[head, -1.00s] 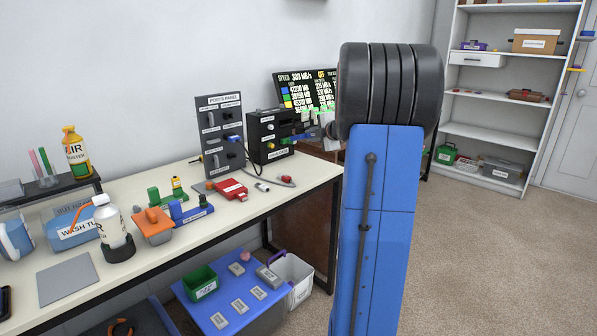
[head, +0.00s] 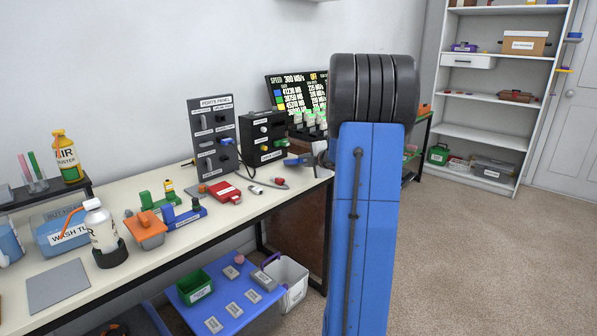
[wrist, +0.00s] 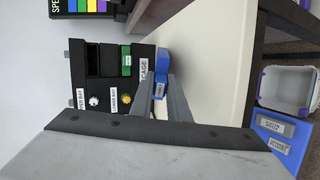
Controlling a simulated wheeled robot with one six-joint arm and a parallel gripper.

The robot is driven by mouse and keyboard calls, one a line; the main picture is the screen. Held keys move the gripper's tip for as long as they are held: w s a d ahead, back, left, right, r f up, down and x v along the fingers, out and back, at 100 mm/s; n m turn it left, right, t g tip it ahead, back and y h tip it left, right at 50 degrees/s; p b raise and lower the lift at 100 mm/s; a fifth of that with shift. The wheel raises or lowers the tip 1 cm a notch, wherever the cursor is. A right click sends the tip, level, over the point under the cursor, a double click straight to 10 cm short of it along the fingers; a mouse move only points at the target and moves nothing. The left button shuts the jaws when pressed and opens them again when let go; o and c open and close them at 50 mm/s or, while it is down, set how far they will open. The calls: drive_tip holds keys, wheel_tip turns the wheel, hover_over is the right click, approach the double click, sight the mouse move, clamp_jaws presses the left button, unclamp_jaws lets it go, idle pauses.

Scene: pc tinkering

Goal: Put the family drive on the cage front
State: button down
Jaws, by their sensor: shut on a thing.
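The black drive cage (head: 250,131) stands on the bench near its right end. In the wrist view the cage (wrist: 87,78) shows bay labels, a white knob, a yellow knob and a green piece (wrist: 126,60). A "CAGE" label (wrist: 145,71) lies along its edge on the drive's side. A blue drive with a white label (wrist: 161,72) is between my gripper's fingertips (wrist: 166,88), close beside that label; I cannot tell whether it touches. In the head view the drive (head: 293,161) is low at the cage's right; my arm hides most of the gripper.
The ports panel (head: 216,135) stands left of the cage and a screen (head: 297,92) behind it. A red drive (head: 224,192) and cable ends (head: 268,186) lie in front.

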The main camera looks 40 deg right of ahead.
drive_tip(key=shift+f, duration=0.15)
drive_tip(key=c, duration=1.8)
unclamp_jaws()
drive_tip(key=shift+c, duration=0.2)
drive_tip(key=shift+v, duration=4.05)
